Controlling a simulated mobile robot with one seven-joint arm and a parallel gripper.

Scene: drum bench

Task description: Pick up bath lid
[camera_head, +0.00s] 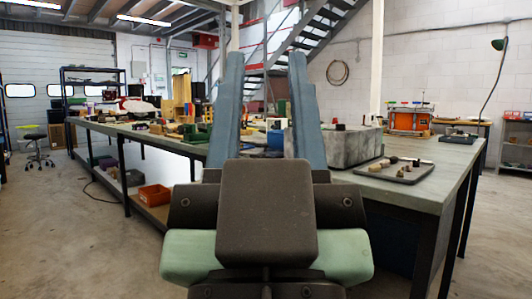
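My gripper (266,58) is in the foreground, pointing away from me. Its two blue fingers stand well apart with nothing held between them, so it is open. A grey box-like block (350,147) stands on the bench just right of the right finger and is partly hidden by it; it may be the bath. I cannot clearly make out a bath lid. Between the fingers, a green thing and other small things on the bench show, too small to name.
The long bench (440,160) spans the view. A dark tray (407,178) with small pieces lies near its right front. An orange bin (154,194) sits on the lower shelf. The floor at left is mostly clear, with a stool (36,140).

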